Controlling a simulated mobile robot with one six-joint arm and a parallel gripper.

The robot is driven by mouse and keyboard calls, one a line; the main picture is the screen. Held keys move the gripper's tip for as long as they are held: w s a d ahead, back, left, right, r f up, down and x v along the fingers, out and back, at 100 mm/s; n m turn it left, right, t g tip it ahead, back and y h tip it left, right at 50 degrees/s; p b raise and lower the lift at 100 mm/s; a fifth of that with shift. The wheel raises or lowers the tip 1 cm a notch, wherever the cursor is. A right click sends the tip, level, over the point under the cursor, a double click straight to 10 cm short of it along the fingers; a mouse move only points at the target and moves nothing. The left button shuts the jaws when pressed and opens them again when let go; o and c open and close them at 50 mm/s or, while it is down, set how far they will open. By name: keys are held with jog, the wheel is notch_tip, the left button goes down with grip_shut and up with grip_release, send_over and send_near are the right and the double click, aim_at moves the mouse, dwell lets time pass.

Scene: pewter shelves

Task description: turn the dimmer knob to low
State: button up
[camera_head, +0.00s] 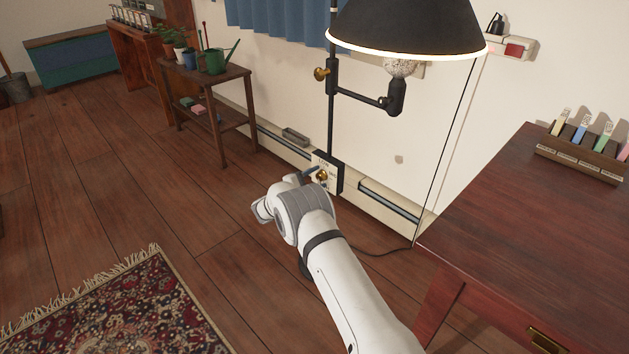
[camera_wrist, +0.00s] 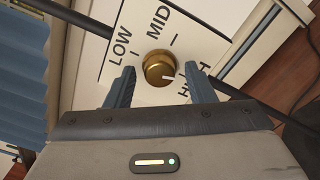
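The brass dimmer knob (camera_wrist: 159,66) sits on a white plate (camera_wrist: 93,76) marked LOW, MID and HIGH. Its white pointer mark is turned toward HIGH, at the lower right in the wrist view. Part of the HIGH label is hidden by the right finger. In the head view my gripper (camera_head: 310,176) is at the panel, partly hidden by my wrist.
The lamp's black shade (camera_head: 408,28) hangs above, its lower rim lit. A red-brown desk (camera_head: 520,215) stands at the right. A plant stand (camera_head: 215,85) is at the left along the wall. A patterned rug (camera_head: 130,310) lies on open wooden floor.

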jog(key=shift+a, duration=0.1)
jog(key=c, duration=0.9)
